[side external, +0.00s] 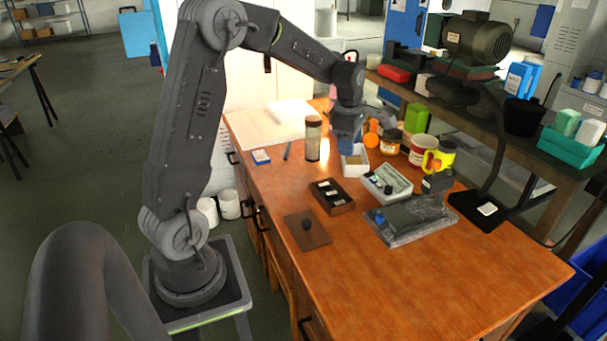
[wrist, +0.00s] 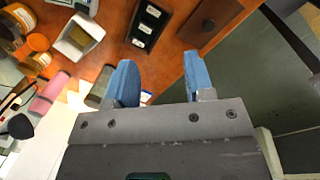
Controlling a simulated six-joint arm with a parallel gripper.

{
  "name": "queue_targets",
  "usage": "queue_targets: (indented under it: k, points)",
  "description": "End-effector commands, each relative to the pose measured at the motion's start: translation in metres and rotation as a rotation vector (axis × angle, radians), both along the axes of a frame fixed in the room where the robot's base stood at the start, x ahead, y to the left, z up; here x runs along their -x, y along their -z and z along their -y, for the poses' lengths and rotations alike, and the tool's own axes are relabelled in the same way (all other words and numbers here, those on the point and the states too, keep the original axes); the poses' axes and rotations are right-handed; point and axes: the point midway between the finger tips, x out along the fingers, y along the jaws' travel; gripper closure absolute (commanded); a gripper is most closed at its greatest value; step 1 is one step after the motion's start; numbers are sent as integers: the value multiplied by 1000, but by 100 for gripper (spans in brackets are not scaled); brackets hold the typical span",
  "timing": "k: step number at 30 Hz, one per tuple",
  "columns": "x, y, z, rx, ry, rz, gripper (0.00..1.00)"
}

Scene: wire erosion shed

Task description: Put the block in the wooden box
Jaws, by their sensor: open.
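My gripper (side external: 346,142) is above the back of the wooden table, with its blue fingers (wrist: 160,78) apart and nothing visible between them. A dark wooden box (side external: 346,207) lies open on the table, with several small white pieces inside. The wrist view shows this box (wrist: 137,40) beyond the fingertips, at the top. A small blue-and-white block-like item (side external: 261,157) lies flat near the table's left edge. It shows partly, between the fingers, in the wrist view (wrist: 146,97). I cannot tell for certain whether it is the task's block.
A brown board with a dark knob (side external: 318,240) lies in front of the box. The table's front right is clear.

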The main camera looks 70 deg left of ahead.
Motion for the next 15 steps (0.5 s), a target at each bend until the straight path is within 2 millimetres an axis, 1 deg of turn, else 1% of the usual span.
queue_targets:
  k: [1, 2, 3, 5, 6, 8, 10, 12, 15]
  points:
    - [11, -22, 25, -32, 169, 22, 52]
    - [18, -32, 38, -53, 269, 31, 52]
    - [29, -44, 54, -79, 405, 42, 52]
    - [46, -60, 78, -124, 605, 59, 52]
    - [58, -69, 93, -156, 738, 69, 52]
    - [78, -80, 115, -207, 936, 83, 52]
    - [104, -89, 137, -273, 1166, 99, 52]
    - [130, -94, 157, -344, 1393, 112, 52]
    - [164, -96, 178, -447, 1683, 124, 52]
